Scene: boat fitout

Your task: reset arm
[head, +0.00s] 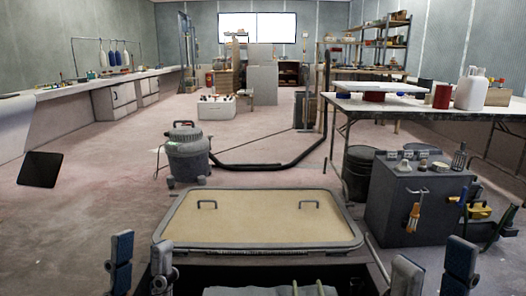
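My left gripper (141,250) shows at the bottom left of the head view, with its two fingers pointing up and set apart. Nothing shows between them. My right gripper (432,258) shows at the bottom right in a similar pose, its fingers also apart with nothing between them. The rest of both arms is below the picture. Between and beyond the grippers is a tan hatch lid (258,232) with a grey rim and two dark handles. Neither gripper visibly touches it.
A dark opening lies at the bottom centre, its inside mostly cut off. A shop vacuum (186,155) stands beyond the lid. Open floor (100,215) lies to the left.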

